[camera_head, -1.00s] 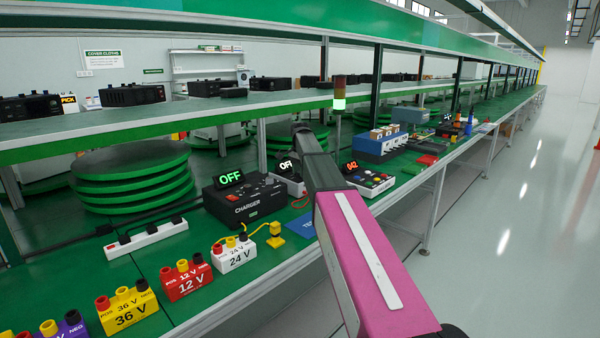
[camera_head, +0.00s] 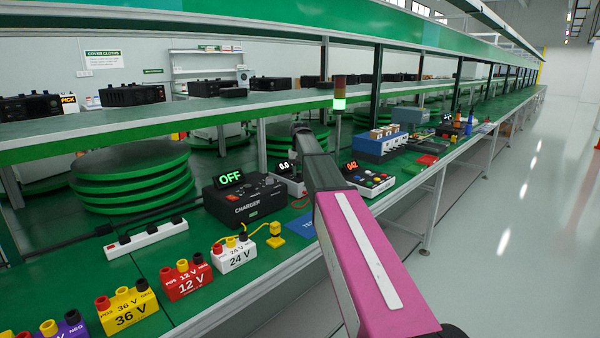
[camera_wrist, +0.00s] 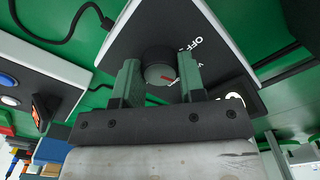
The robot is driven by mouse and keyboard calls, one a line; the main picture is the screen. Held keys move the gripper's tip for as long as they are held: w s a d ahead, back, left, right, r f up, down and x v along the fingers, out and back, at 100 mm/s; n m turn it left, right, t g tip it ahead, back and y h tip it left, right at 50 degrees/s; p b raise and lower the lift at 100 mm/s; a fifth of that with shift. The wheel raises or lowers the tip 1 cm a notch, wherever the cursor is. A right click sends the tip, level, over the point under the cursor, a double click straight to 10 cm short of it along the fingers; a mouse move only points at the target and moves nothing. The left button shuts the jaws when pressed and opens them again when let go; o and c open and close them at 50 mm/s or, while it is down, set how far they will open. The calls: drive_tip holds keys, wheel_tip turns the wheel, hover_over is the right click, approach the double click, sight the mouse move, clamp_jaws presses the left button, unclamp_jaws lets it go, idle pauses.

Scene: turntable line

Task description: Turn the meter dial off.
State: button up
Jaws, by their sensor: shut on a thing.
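The meter (camera_head: 292,186) is a pale box with a dark top on the green bench, partly hidden behind my arm in the head view. Its small display (camera_head: 285,167) reads about 0.0 in white. In the wrist view the meter's dark panel (camera_wrist: 213,68) carries the marks OFF and V. Its round dark dial (camera_wrist: 156,62) has a red pointer, which lies toward the lower right and not at OFF. My gripper (camera_wrist: 159,72) has its two green-grey fingers on either side of the dial, shut on it. My arm hides the gripper in the head view.
A black charger (camera_head: 243,200) with a green OFF display stands left of the meter. A button box (camera_head: 370,180) with a red display stands to the right. Colored terminal blocks, such as the white 24 V one (camera_head: 233,254), line the front edge. A shelf (camera_head: 230,105) runs behind.

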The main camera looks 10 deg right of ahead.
sight(300, 172)
drive_tip(key=n, duration=0.6)
drive_tip(key=shift+n, duration=0.3)
drive_tip(key=n, duration=0.5)
drive_tip(key=shift+n, duration=0.4)
drive_tip(key=o, duration=0.9)
drive_tip(key=shift+o, duration=0.2)
wheel_tip(300, 172, up, 11)
drive_tip(key=shift+f, duration=0.1)
